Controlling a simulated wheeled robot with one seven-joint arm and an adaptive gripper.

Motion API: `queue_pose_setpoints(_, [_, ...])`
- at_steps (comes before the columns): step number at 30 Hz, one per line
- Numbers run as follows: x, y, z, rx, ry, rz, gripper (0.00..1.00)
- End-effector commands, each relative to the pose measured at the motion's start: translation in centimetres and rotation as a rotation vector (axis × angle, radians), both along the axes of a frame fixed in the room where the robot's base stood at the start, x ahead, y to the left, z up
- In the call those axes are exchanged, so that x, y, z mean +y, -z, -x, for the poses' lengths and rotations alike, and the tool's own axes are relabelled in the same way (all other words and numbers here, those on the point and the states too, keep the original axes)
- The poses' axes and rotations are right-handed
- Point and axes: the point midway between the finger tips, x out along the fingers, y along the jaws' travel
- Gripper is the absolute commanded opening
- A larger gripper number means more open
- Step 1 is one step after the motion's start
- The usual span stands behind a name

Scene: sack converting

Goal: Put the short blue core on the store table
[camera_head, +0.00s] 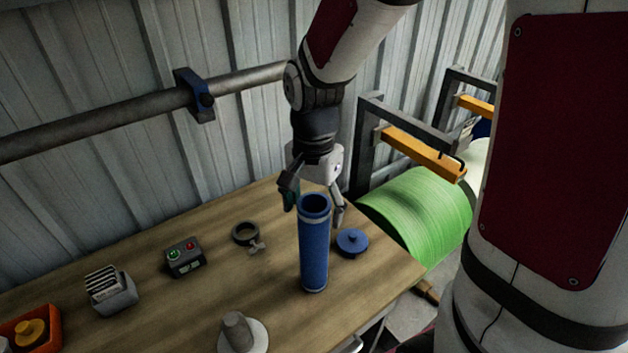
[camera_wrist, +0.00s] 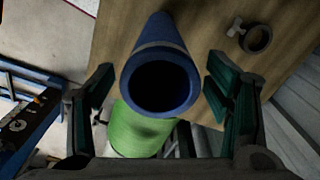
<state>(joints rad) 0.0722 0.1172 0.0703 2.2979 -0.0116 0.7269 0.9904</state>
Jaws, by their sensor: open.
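A blue core (camera_head: 314,248), a hollow tube, stands upright on the wooden table (camera_head: 200,230) near its right end. My gripper (camera_head: 315,205) is open above and behind the core's top, pointing down. In the wrist view the core's open end (camera_wrist: 162,85) lies between the two spread fingers of my gripper (camera_wrist: 160,95), with gaps on both sides. I cannot tell whether the fingertips reach below the rim.
A blue flanged disc (camera_head: 352,242) lies right of the core, and a grey ring clamp (camera_head: 246,235) lies left. A button box (camera_head: 185,257), a card holder (camera_head: 111,290), an orange bin (camera_head: 35,330) and a grey cone (camera_head: 238,333) also stand there. A green roll (camera_head: 420,212) is beyond the table.

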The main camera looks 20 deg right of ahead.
Motion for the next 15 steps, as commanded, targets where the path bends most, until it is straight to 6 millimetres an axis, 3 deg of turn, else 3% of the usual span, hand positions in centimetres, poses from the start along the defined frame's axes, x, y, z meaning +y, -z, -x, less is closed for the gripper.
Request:
queue_pose_setpoints(6, [0.0,-4.7,-0.1,-0.005,0.0,0.0,0.72])
queue_pose_setpoints(15, [0.0,-7.9,0.0,-0.004,-0.004,0.0,0.72])
